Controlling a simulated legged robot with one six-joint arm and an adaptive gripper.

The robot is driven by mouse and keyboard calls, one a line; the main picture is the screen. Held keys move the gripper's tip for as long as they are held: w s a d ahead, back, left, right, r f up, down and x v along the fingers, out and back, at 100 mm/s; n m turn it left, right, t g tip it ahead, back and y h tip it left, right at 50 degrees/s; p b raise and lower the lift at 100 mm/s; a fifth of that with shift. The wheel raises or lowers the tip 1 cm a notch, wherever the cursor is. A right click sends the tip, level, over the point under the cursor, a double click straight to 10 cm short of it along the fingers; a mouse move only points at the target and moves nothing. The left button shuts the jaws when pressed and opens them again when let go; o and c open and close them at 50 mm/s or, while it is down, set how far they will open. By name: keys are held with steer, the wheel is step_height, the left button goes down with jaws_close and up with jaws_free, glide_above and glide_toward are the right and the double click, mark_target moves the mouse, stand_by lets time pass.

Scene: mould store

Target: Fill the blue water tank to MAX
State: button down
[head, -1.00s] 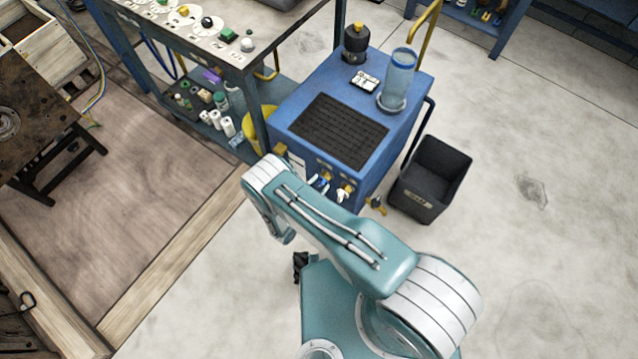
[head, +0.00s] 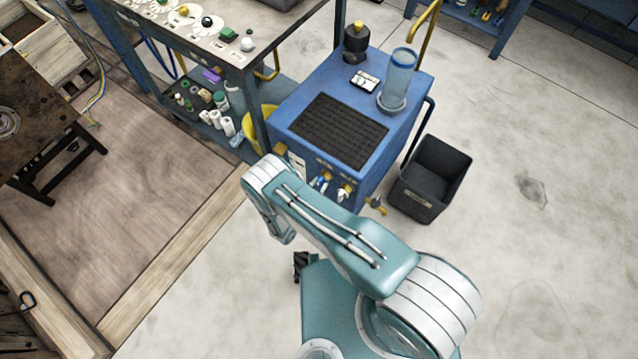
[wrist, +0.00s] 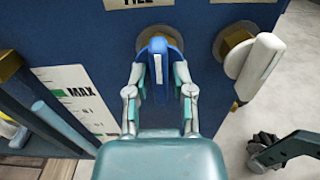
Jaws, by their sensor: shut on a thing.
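The blue tank unit (head: 395,135) stands on the floor, with valve handles on its front. In the wrist view my gripper (wrist: 158,88) is shut on a blue valve handle (wrist: 160,62), which stands upright below a partly cut-off label reading FILL (wrist: 138,3). A white-handled valve (wrist: 262,68) with a brass nut is to its right, apart from my fingers. A white level plate (wrist: 78,92) with MAX and a green mark is at left. A blue-grey tube (wrist: 58,122) runs beside it; no water level can be read. My arm hides my gripper in the head view.
A black bin (head: 436,172) stands right. A shelved bench (head: 225,60) stands at left. Open floor lies right.

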steer(key=shift+a, duration=0.1)
steer(key=c, duration=0.7)
jaws_free()
steer(key=shift+o, duration=0.2)
steer(key=v, duration=1.2)
